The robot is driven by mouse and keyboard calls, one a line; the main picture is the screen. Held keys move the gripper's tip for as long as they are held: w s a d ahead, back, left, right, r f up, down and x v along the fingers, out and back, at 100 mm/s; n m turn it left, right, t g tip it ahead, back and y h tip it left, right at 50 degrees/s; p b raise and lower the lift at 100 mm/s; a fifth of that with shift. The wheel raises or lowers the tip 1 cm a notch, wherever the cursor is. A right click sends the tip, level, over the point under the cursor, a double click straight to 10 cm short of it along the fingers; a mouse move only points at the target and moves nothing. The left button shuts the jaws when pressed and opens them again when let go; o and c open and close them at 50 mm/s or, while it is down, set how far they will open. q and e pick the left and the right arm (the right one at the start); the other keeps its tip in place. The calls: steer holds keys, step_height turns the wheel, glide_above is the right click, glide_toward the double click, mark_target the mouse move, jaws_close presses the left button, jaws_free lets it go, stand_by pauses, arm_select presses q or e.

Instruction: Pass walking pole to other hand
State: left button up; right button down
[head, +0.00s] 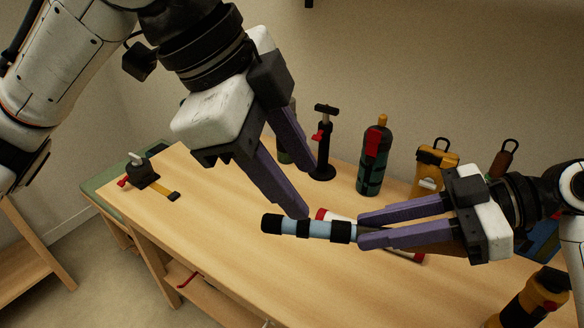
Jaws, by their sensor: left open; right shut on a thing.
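The walking pole (318,229) is a short light-blue and black rod, lying roughly level above the wooden workbench in the head view. My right gripper (362,229) comes in from the right and is shut on the pole's right part; its fingers hide some of it. The pole's left end sticks out free to the left. My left gripper (290,205) comes down from the upper left, open, with its fingertips close above the pole. I cannot tell whether they touch it.
The workbench (200,220) has free room at its left and front. A black clamp-like tool (142,172) lies far left. A pump (323,145), a green bottle (374,158) and a yellow lantern-like item (430,170) stand behind. A red-and-white item (336,216) lies behind the pole. A yellow-black canister (533,300) is at lower right.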

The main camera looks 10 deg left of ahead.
mark_target(331, 226)
arm_select(q)
steer(key=x, duration=1.1)
steer(key=shift+s+f, duration=0.1)
jaws_close()
arm_select(e)
steer(key=c, duration=1.5)
jaws_free()
steer(key=shift+o, duration=0.2)
